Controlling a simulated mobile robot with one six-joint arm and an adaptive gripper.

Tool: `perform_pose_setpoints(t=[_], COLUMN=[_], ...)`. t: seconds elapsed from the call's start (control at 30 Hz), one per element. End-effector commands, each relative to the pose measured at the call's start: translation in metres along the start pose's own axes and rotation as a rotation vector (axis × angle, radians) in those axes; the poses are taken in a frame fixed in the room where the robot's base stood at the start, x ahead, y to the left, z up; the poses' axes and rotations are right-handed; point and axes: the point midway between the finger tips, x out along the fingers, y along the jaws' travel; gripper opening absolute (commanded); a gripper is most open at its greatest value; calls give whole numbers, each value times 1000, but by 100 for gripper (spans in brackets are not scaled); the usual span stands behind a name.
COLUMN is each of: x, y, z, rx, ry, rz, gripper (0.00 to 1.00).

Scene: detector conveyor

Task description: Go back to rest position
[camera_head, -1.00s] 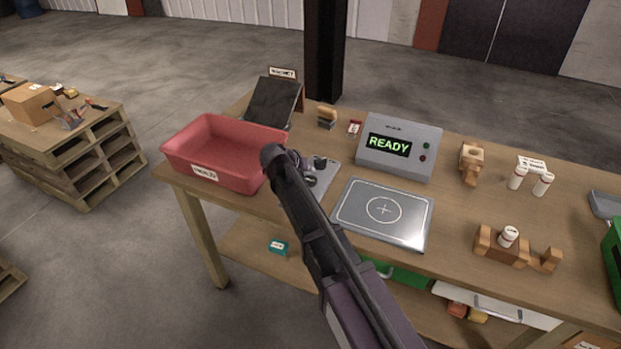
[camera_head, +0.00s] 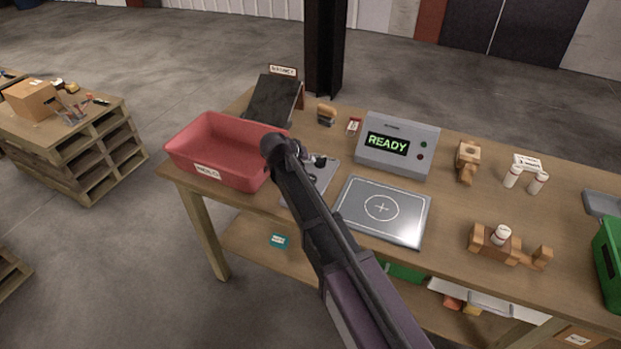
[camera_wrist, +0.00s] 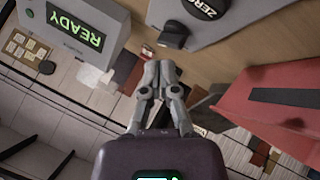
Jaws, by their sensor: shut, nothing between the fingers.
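My arm reaches up over the front of the workbench in the head view. In that view my gripper (camera_head: 318,160) shows only in part beyond the arm's end, above the bench between the red bin and the detector. In the wrist view my gripper (camera_wrist: 160,80) is shut, with its fingers together and nothing between them. The grey detector (camera_head: 398,145) with a green READY display stands at the back of the bench. It also shows at the upper left of the wrist view (camera_wrist: 110,15).
A red bin (camera_head: 215,150) stands left of my arm, close to it. Wooden fixtures (camera_head: 508,246) and white bottles (camera_head: 512,177) are at the right, with a green bin (camera_head: 607,262) at the edge. A pallet stack (camera_head: 75,150) stands on the floor at far left.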

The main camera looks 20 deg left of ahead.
Motion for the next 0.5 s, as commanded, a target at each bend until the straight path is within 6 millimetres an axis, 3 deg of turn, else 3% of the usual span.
perform_pose_setpoints(t=[0.5], x=[2], y=[3], z=[2], rx=[2], ry=[-6], rz=[0], gripper=[0])
